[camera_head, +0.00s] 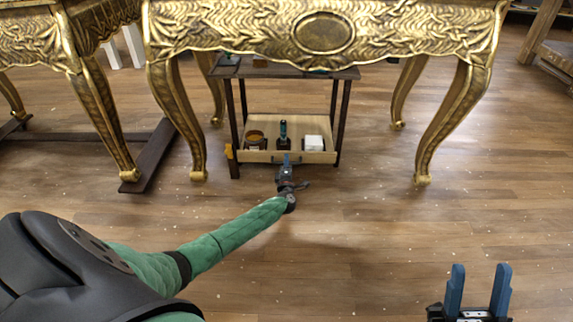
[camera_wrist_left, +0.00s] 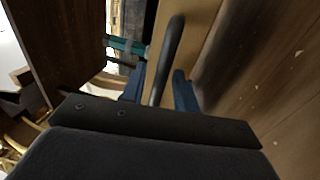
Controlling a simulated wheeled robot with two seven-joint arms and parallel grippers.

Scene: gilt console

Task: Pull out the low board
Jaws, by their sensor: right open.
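The low board (camera_head: 318,157) is a light wooden tray-like shelf at the bottom of a small dark stand, under the gilt console. A dark bar handle on its front shows in the left wrist view (camera_wrist_left: 169,55), beside the pale board front (camera_wrist_left: 205,28). My left gripper (camera_head: 285,164) is at the middle of the board's front. Its blue fingers stand on either side of the handle, with a gap visible, so it looks open around it. My right gripper (camera_head: 480,283) is open and empty at the bottom right, far from the board.
On the board stand a brown jar (camera_head: 256,139), a dark bottle (camera_head: 283,138) and a white box (camera_head: 314,143). The gilt console's (camera_head: 250,30) curved legs flank the stand (camera_head: 234,115). The wooden floor (camera_head: 370,230) in front is clear.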

